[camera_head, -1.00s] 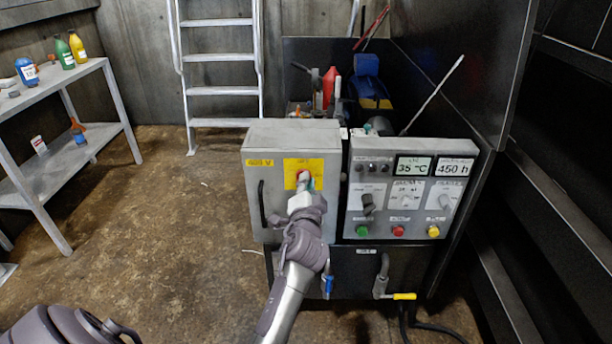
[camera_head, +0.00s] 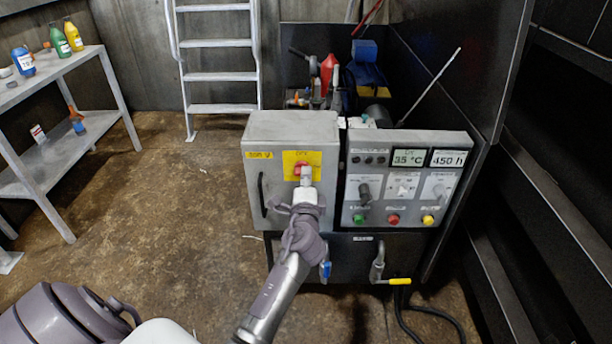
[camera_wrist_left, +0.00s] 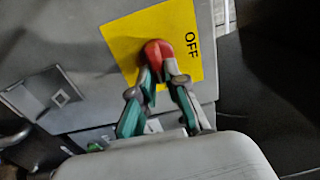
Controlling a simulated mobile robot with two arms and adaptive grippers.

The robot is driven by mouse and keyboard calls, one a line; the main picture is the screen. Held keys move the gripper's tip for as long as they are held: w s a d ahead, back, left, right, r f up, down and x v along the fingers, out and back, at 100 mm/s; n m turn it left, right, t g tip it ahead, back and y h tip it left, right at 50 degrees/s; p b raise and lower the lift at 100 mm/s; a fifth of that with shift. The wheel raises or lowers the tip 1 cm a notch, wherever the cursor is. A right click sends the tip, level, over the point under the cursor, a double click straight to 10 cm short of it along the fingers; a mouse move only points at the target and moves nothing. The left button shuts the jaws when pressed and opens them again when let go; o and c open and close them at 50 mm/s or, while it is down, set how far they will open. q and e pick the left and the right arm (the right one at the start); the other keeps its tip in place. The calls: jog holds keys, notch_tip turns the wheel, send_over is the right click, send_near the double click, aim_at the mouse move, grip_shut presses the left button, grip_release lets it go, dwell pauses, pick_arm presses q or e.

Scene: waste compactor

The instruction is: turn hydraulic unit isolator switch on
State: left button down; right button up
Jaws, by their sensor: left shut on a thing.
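The isolator switch is a red knob (camera_head: 300,169) on a yellow plate (camera_head: 318,161) at the front of the grey cabinet (camera_head: 258,220). In the left wrist view the red knob (camera_wrist_left: 157,54) sits on the yellow plate (camera_wrist_left: 126,36), which reads "OFF" beside it. My left gripper (camera_head: 306,178) reaches up to the knob from below and hides part of it. In the left wrist view its green-sided fingers (camera_wrist_left: 163,88) are closed on the knob. My right gripper is not seen.
A control panel (camera_head: 384,188) with displays, knobs and coloured buttons stands right of the cabinet. A shelf (camera_head: 60,70) with bottles is at left, and a ladder (camera_head: 216,43) at the back. The floor between is clear.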

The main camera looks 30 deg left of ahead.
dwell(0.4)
pick_arm(q)
jog(key=c, duration=1.2)
grip_release()
jog(key=shift+s+d, duration=0.1)
jog(key=v, duration=1.1)
jog(key=shift+s+d, duration=0.1)
jog(key=shift+s, duration=0.25)
